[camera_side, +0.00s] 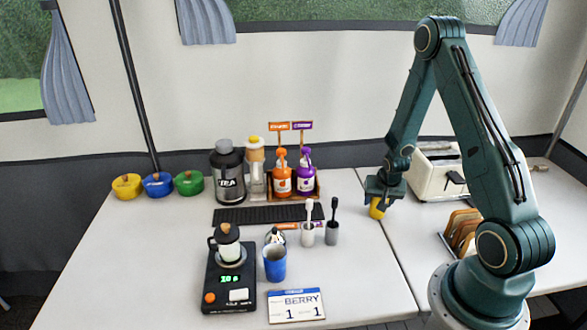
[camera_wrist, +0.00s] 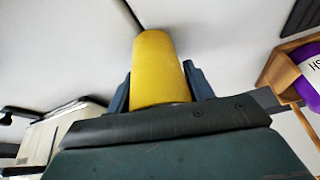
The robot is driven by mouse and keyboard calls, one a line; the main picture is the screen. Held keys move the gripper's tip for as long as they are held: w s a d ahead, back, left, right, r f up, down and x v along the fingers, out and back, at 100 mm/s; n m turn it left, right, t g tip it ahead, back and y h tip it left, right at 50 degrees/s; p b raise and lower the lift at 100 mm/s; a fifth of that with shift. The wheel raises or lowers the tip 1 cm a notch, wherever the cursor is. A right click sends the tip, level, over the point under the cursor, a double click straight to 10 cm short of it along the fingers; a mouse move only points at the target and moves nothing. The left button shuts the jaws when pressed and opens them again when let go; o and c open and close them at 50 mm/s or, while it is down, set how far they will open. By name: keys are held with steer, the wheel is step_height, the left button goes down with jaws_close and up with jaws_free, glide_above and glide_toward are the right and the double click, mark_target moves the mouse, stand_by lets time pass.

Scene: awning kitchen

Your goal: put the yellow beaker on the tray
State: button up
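The yellow beaker (camera_side: 377,208) is at my gripper (camera_side: 381,196), over the seam between the two tabletops, right of the middle. In the wrist view the beaker (camera_wrist: 158,68) stands between the two fingers (camera_wrist: 159,88), which press on its sides. The fingers hide part of it. I cannot tell whether its base touches the table. A flat black ribbed tray (camera_side: 240,217) lies left of my gripper, in front of the bottles. It looks bare on top.
A wooden bottle rack (camera_side: 317,189) is behind; a toaster (camera_side: 437,172) is right.

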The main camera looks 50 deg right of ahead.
steer(key=o, duration=0.3)
steer(key=shift+o, duration=0.2)
steer(key=shift+r, duration=0.1)
steer(key=v, duration=1.2)
stand_by(0.4)
steer(key=shift+r, duration=0.1)
